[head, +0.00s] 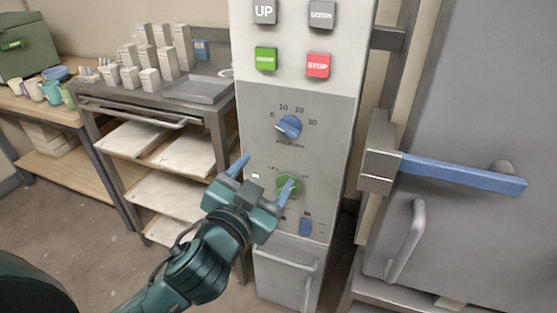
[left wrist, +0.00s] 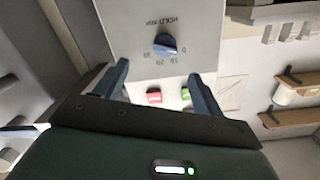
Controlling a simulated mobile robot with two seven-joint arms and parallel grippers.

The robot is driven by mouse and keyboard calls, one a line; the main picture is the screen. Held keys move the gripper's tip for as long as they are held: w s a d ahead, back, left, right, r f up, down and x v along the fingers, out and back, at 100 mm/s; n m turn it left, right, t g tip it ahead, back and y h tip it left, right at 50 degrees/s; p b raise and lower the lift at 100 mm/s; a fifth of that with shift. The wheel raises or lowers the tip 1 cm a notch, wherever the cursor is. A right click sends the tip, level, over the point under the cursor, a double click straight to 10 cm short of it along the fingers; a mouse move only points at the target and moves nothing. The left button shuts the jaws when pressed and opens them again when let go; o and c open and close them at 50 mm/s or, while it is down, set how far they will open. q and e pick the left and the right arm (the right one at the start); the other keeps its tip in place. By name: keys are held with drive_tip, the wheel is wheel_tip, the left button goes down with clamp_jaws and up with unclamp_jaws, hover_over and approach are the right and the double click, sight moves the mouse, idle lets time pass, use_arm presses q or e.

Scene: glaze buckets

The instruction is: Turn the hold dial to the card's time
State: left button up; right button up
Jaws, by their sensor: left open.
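The hold dial (head: 289,126) is a blue knob on the grey control panel, with a scale of 0, 10, 20 and 30 above it. It also shows, upside down, in the left wrist view (left wrist: 165,44), beside the words HOLD MIN. I cannot tell exactly which mark it points at. My left gripper (head: 265,176) is open and empty, in front of the panel and lower than the dial. Its fingers (left wrist: 160,85) are apart from the dial. I see no card that I can read a time on. My right gripper is not in view.
Above the dial are a green button (head: 265,58) and a red STOP button (head: 318,65). A green knob (head: 288,185) and a blue switch (head: 305,227) sit lower. A blue-handled door latch (head: 465,173) sticks out at right. A metal cart (head: 150,98) stands at left.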

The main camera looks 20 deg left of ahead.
sight(287, 131)
use_arm(q)
drive_tip(key=shift+t, duration=0.3)
drive_tip(key=w, duration=0.8)
drive_tip(key=w+r, duration=0.1)
drive_tip(key=w, duration=0.4)
drive_tip(key=shift+r+p, duration=0.1)
drive_tip(key=shift+p, duration=0.25)
drive_tip(key=shift+c, duration=0.4)
drive_tip(key=c, duration=0.9)
